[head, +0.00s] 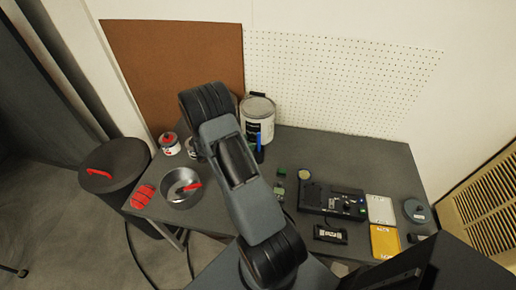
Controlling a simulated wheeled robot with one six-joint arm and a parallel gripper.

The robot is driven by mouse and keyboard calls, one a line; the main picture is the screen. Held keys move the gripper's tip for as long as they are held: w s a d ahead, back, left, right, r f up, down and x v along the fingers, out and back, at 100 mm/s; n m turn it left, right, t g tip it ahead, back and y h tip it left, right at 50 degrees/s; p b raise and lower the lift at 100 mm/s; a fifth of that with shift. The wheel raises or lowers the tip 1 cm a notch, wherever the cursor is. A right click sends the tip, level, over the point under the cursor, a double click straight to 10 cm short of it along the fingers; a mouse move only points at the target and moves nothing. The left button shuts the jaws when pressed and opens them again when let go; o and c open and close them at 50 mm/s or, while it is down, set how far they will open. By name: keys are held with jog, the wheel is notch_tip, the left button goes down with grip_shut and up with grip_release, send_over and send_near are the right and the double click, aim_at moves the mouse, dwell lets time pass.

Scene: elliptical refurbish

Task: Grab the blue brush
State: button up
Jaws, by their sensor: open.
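A slim upright blue thing (259,141), likely the handle of the blue brush, shows in the head view. It stands in front of the large paint can, just right of my arm. Its lower end meets a small dark shape, and I cannot tell whether that is its own part or a holder. My arm rises across the middle of the view and covers part of the table left of the blue thing. My gripper is not visible, so its place relative to the brush cannot be seen.
The dark table (355,155) holds a paint can (257,116), a metal bowl (172,191) with a red-handled tool, a small red-topped can (169,143), a black device (333,201), and yellow (385,242) and white (380,209) boxes. The table's back right is clear. A pegboard stands behind.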

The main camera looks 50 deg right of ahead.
aim_at(259, 147)
jog(key=p+x, duration=0.2)
jog(key=x, duration=0.6)
jog(key=shift+d, duration=0.3)
grip_shut()
dwell(0.3)
